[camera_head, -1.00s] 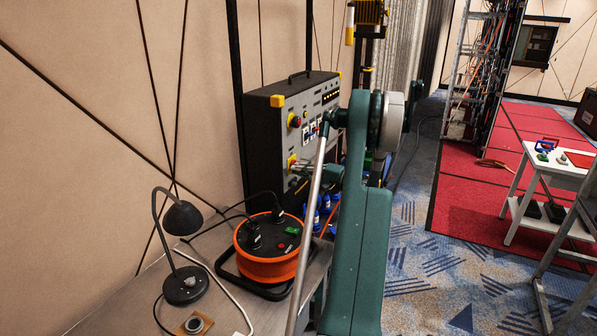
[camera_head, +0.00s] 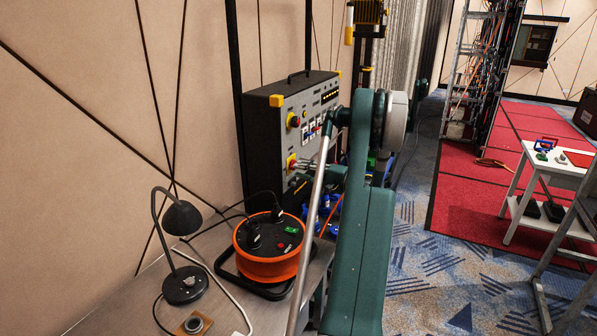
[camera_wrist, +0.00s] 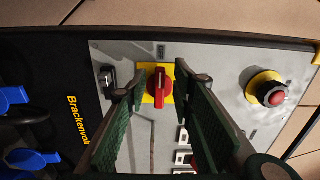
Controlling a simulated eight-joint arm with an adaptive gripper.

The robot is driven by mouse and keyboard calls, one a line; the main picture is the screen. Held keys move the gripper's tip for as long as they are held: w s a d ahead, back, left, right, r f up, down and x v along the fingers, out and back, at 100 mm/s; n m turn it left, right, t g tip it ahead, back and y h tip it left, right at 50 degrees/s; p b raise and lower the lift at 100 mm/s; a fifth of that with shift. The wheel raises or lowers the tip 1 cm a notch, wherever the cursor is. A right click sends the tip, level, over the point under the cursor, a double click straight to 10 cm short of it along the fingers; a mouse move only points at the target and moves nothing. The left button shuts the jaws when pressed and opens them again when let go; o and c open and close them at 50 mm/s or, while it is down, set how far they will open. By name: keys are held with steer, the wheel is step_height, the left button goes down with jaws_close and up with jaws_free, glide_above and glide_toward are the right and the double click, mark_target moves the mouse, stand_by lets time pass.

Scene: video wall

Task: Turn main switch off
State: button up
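The main switch is a red rotary knob (camera_wrist: 159,92) on a yellow square plate, on the grey front of the control box (camera_head: 318,100). In the head view the switch (camera_head: 291,162) shows low on the box's left side. My gripper (camera_wrist: 160,90) is open, with its two green fingers left and right of the knob in the wrist view. A gap shows between the knob and each finger. I cannot tell how deep the knob sits between the fingertips. In the head view my arm hides part of the gripper.
A red emergency button on a yellow base (camera_wrist: 272,93) sits beside the switch. Blue sockets (camera_wrist: 32,158) are on the other side. An orange cable reel (camera_head: 268,262) and a desk lamp (camera_head: 182,230) stand on the bench in front. A wall is behind the box.

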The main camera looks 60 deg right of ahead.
steer(key=s, duration=1)
steer(key=shift+s, duration=0.15)
stand_by(0.4)
